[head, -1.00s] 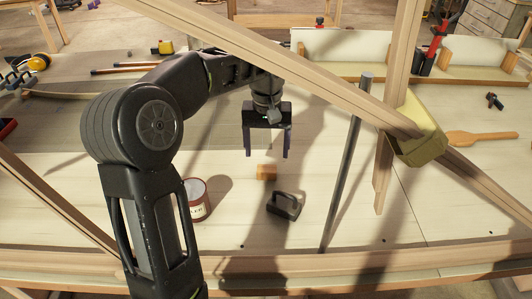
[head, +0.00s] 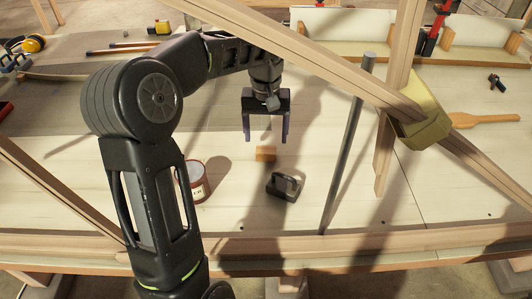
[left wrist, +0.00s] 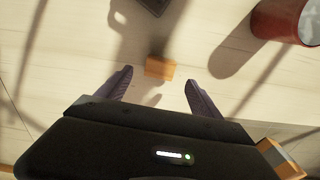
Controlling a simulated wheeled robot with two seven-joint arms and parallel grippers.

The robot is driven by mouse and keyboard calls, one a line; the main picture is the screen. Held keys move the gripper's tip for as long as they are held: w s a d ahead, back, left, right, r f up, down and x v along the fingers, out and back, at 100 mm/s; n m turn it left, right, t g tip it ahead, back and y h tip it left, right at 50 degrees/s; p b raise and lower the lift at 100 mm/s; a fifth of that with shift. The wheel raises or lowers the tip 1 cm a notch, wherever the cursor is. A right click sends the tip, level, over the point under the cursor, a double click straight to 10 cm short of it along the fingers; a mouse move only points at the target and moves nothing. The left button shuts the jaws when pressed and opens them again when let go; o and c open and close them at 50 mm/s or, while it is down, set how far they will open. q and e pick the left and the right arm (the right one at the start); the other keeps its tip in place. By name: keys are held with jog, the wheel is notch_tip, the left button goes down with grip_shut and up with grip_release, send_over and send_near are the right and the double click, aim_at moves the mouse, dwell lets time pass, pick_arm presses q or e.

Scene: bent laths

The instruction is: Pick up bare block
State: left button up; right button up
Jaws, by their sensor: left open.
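The bare block (head: 265,154) is a small orange-brown wooden block lying on the pale workbench. In the left wrist view the block (left wrist: 160,67) shows just beyond and between my fingertips, apart from them. My left gripper (head: 265,138) is open and empty, pointing down, and appears above and behind the block in the head view. In the left wrist view its two dark fingers (left wrist: 158,82) are spread wide. I cannot tell the exact height above the bench. My right gripper does not show.
A red and white can (head: 193,181) stands left of the block, and a dark handled object (head: 284,186) lies to its right front. A grey rod (head: 347,145) and wooden laths (head: 300,58) cross on the right. A yellow-green clamped piece (head: 418,115) sits on the laths.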

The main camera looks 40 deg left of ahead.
aim_at(266, 150)
pick_arm(q)
jog(key=shift+f+p, duration=0.55)
jog(key=shift+f, duration=2.05)
jog(key=c, duration=1.4)
notch_tip(266, 150, up, 10)
jog(key=shift+r+b, duration=0.1)
jog(key=shift+b, duration=0.35)
